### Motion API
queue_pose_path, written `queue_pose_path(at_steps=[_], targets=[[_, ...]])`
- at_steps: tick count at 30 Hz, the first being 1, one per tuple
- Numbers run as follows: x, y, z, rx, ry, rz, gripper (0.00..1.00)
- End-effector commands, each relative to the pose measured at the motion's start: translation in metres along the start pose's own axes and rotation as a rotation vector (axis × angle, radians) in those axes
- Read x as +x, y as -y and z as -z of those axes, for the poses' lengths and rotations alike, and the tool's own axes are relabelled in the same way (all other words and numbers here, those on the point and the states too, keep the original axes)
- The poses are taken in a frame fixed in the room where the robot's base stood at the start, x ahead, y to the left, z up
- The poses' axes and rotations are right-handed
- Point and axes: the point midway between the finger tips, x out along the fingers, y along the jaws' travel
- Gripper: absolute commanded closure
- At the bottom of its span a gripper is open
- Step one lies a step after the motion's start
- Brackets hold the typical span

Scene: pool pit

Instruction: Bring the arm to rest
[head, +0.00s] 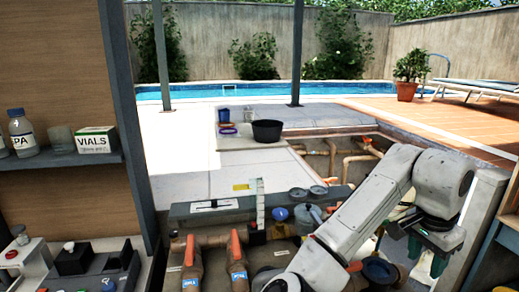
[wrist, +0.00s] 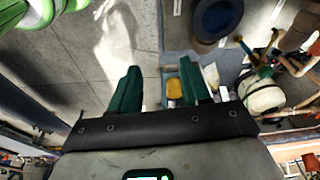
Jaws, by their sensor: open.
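My gripper (wrist: 163,92) shows in the wrist view with its two green fingers apart and nothing between them. In the head view my gripper (head: 428,262) hangs at the lower right, at the end of my pale grey arm (head: 372,200). The arm reaches up from the bottom middle, bends at the top right and points the gripper down. The fingertips are partly hidden in the head view by the arm and the pit parts behind. I cannot tell how far the gripper is from the nearby pipes.
Pipes with orange-handled valves (head: 237,250) fill the pit in front. A shelf (head: 60,158) with a vials box (head: 97,140) is at left. A pale post (head: 482,215) stands close right of my gripper.

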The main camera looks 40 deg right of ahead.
Motion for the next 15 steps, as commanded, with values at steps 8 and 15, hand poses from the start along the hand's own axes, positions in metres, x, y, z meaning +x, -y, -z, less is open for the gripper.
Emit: queue_pose_path(at_steps=[8,15], targets=[[0.013,0.014,0.007,-0.218,-0.207,0.028,0.53],[0.036,0.041,-0.016,-0.577,-0.381,0.073,0.53]])
